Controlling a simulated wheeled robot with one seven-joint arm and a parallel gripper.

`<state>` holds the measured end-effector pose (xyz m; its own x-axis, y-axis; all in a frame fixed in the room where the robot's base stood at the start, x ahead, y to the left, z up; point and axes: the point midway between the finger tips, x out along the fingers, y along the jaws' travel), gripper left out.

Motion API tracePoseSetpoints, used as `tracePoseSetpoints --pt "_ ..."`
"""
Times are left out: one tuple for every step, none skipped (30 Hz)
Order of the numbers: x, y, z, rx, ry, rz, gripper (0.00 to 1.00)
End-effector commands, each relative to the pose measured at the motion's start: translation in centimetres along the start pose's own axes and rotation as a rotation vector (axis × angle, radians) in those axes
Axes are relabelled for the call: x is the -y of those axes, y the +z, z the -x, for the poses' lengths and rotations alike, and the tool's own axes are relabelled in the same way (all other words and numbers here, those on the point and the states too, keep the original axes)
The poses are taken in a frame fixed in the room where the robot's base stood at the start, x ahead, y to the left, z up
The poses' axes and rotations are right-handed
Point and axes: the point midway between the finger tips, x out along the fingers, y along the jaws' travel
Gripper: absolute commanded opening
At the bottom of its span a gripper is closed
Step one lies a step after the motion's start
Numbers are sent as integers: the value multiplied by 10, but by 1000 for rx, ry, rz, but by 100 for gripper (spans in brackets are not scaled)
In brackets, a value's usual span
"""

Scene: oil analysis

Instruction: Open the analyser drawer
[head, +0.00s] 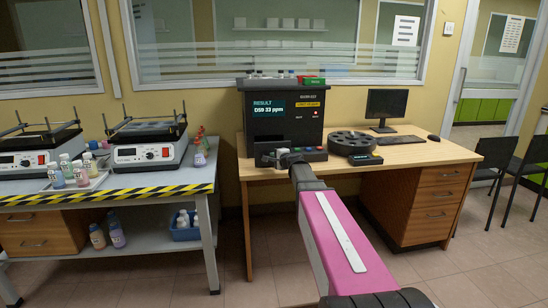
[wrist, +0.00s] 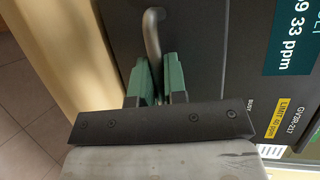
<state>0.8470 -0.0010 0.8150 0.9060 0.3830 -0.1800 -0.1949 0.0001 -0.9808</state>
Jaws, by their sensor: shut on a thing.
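The dark analyser (head: 257,122) stands at the left end of the wooden desk, its screen reading 33 ppm. In the wrist view its dark front face (wrist: 215,45) fills the upper part, with a grey bar handle (wrist: 152,32) on it. My gripper (head: 284,157) is at the analyser's lower front left in the head view. In the wrist view the green fingers of my gripper (wrist: 157,66) are shut on the handle, one on each side. My gripper and arm hide part of the drawer front. I cannot tell from these views whether the drawer stands out from the analyser.
A round dark carousel (head: 352,142) stands right of the analyser, with a monitor (head: 393,104) and keyboard behind. A separate bench (head: 180,190) with hotplates and bottles is at left. Black chairs (head: 492,155) stand at right. The floor between bench and desk is clear.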

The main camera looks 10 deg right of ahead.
Motion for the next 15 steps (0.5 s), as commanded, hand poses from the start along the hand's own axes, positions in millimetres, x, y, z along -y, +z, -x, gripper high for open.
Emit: tracePoseSetpoints --pt "-2 4 10 0 1 0 0" --pt "-3 6 14 0 1 0 0" --pt "-4 7 18 -1 1 0 0" --pt "-5 8 21 -1 1 0 0" --pt "-5 10 24 -1 1 0 0" --pt "-6 10 26 -1 1 0 0" --pt "-6 11 28 -1 1 0 0" --pt "-7 11 29 -1 1 0 0" --pt "-7 11 29 -1 1 0 0" --pt "-7 11 28 -1 1 0 0" --pt "-7 11 28 -1 1 1 0" --pt "-7 11 28 -1 1 1 0" --pt "-7 11 28 -1 1 1 0" --pt "-6 11 28 -1 1 1 0" --pt "-6 11 28 -1 1 1 0"
